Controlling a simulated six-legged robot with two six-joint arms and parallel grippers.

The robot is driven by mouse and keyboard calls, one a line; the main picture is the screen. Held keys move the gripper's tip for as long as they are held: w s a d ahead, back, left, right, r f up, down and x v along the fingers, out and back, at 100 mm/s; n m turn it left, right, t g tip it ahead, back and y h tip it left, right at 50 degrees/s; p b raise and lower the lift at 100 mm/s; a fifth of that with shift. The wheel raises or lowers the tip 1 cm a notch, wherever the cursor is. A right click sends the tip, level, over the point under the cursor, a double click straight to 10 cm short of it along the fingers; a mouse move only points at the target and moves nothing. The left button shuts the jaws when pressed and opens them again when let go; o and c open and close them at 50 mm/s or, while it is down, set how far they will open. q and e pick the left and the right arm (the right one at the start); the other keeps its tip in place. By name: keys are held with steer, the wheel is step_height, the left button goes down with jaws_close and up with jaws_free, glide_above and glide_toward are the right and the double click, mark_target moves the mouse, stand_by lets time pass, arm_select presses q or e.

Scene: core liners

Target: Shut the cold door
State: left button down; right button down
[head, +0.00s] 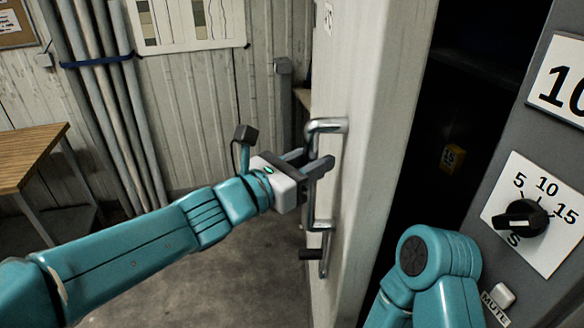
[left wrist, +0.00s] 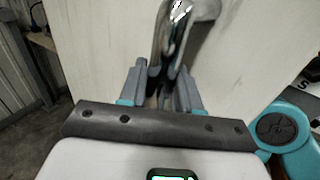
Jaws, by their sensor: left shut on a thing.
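The cold door (head: 375,110) is a thick pale panel standing open, with a dark opening to its right. A shiny metal handle (head: 327,125) is fixed upright on its face. My left gripper (head: 318,163) is shut on the handle's upright bar. In the left wrist view the handle (left wrist: 172,40) runs down between the two fingers of my left gripper (left wrist: 160,90), with the pale door (left wrist: 100,40) behind. A second, lower lever (head: 312,253) with a dark grip shows below the handle. My right arm shows at the lower right, but its gripper is out of view.
A grey panel at the right carries a black dial (head: 521,218) and a mute button (head: 502,295). A small yellow box (head: 453,158) is inside the dark opening. A wooden table (head: 30,155) stands at the left. Grey pipes (head: 95,90) line the wall. The floor between is clear.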

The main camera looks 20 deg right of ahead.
mark_target(344, 168)
arm_select(q)
steer(key=d, duration=0.2)
steer(key=s+d+b, duration=0.1)
steer(key=d, duration=0.1)
steer(key=s+d+b, duration=0.1)
steer(key=d, duration=0.1)
steer(key=shift+d+f, duration=0.1)
steer(key=shift+s+d, duration=0.3)
steer(key=shift+d, duration=0.55)
steer(key=shift+d+f, duration=0.1)
steer(key=shift+f, duration=0.05)
